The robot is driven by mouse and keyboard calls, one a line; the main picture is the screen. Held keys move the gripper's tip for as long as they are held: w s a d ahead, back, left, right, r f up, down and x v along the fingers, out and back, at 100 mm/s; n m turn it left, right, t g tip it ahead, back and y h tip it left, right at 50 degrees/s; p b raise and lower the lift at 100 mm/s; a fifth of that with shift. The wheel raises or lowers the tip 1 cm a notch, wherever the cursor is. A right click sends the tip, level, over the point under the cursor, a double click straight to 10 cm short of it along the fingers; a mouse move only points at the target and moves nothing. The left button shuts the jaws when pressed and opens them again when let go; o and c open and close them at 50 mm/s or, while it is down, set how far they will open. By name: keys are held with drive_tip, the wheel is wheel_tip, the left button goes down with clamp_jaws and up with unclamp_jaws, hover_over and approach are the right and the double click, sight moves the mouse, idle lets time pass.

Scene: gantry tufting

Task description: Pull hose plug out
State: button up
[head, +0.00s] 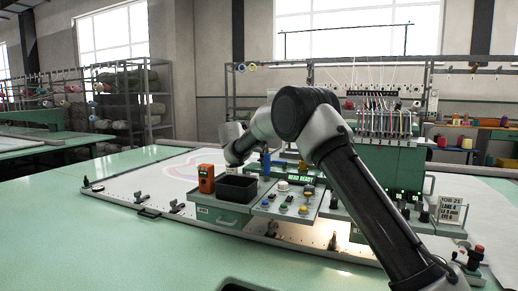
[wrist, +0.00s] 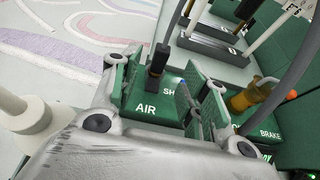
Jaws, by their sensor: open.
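In the wrist view my gripper (wrist: 160,88) is open, its two green-padded fingers apart. A black upright fitting (wrist: 157,62) shows between and beyond the fingers, on a green block (wrist: 140,108) marked AIR and partly "SH". I cannot tell whether this fitting is the hose plug or a valve handle. No contact with the fingers is clear. In the head view the gripper is low behind the black bin, mostly hidden.
An amber fitting (wrist: 250,97) by a BRAKE label and a grey curved hose (wrist: 291,62) stand close on the right. In the head view, a black bin (head: 237,188), orange device (head: 206,178) and knobbed control panel (head: 290,202) crowd the gantry. The green table (head: 110,240) has free room at front left.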

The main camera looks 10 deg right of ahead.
drive_tip(key=x, duration=0.8)
drive_tip(key=shift+r, duration=0.1)
clamp_jaws()
drive_tip(key=c, duration=0.8)
unclamp_jaws()
clamp_jaws()
drive_tip(key=shift+r, duration=0.15)
